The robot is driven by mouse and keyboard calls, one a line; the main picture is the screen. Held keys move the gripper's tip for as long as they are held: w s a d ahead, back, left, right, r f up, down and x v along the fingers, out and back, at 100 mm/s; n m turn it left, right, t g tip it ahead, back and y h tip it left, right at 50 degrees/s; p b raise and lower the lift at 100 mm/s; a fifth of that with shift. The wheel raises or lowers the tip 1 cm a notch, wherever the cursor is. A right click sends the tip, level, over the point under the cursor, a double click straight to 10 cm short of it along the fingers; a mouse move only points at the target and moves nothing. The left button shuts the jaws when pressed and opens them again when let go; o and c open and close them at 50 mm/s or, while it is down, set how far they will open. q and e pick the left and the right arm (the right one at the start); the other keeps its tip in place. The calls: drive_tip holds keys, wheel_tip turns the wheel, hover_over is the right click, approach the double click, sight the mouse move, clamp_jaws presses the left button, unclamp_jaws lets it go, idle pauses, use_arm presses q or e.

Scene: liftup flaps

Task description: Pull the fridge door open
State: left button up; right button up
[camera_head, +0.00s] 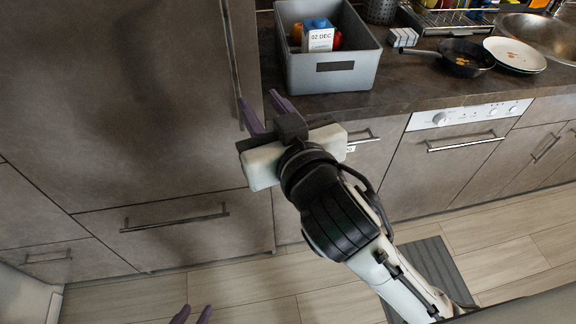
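The fridge door is probably the tall grey-brown panel (120,90) at the left; it looks closed. Its long thin vertical handle (231,55) runs along the panel's right edge. My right gripper (258,98) is at the lower end of this handle, with its two purple fingers apart. The left finger overlaps the handle's lower end in the picture; I cannot tell whether it touches it. No part of the handle shows clearly between the fingers. My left gripper (193,311) shows only its two purple fingertips at the bottom edge, apart and empty, far below the handle.
A drawer (175,222) with a horizontal handle is below the panel. The counter (400,90) at the right holds a grey bin (335,77), a frying pan (462,60) and plates (515,53). A dishwasher front (440,150) is below it. A striped mat (432,265) lies on the floor.

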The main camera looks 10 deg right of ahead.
drive_tip(key=s+d+f+g, duration=0.2)
drive_tip(key=d+f+g, duration=0.1)
drive_tip(key=f, duration=1)
drive_tip(key=shift+d+f, duration=0.25)
drive_tip(key=shift+f, duration=0.05)
